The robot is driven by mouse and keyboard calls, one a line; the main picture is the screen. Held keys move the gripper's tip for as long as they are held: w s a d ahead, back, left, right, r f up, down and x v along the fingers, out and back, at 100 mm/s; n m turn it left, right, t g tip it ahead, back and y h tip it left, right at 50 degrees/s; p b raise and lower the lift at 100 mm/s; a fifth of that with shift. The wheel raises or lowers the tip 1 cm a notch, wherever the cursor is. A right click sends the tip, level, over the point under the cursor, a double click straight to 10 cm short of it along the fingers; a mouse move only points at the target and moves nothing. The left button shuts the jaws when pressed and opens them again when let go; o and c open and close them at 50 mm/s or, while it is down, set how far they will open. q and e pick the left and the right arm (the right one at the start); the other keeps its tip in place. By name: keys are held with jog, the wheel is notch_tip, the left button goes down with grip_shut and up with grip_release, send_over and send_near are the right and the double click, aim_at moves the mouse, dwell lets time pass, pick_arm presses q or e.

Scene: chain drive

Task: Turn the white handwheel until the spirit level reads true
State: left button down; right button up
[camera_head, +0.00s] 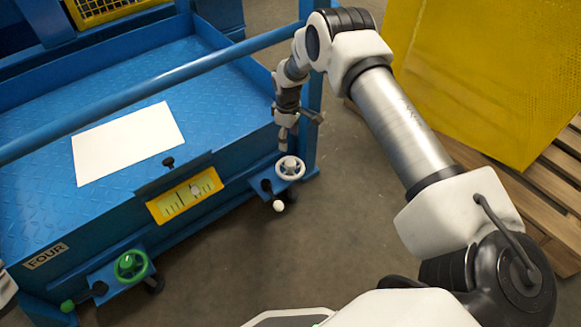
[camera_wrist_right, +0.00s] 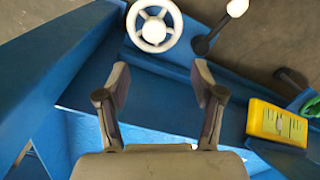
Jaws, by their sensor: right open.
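The white handwheel (camera_head: 290,168) sits on a blue bracket at the right front corner of the blue platform. It also shows at the top of the right wrist view (camera_wrist_right: 154,25), just beyond my fingertips. My right gripper (camera_head: 287,140) is above and slightly behind the wheel, apart from it. In the wrist view its two fingers (camera_wrist_right: 162,85) are spread with nothing between them. My left gripper is not in view.
A green handwheel (camera_head: 131,266) is at the left front, below the level. A white-knobbed lever (camera_head: 278,205) stands beside the white wheel. A blue rail (camera_head: 150,95) crosses above the platform, with a white sheet (camera_head: 127,143) lying there. A yellow panel (camera_head: 490,75) and wooden pallet (camera_head: 545,185) are right.

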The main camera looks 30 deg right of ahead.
jog(key=b, duration=0.3)
send_over(290, 162)
notch_tip(290, 162, down, 6)
jog(key=shift+r, duration=0.15)
notch_tip(290, 162, down, 7)
jog(key=b, duration=0.3)
jog(key=shift+f+b, duration=0.2)
jog(key=shift+b, duration=0.2)
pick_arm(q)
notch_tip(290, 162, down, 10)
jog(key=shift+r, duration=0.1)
pick_arm(e)
jog(key=shift+r, duration=0.1)
jog(key=c, duration=1.1)
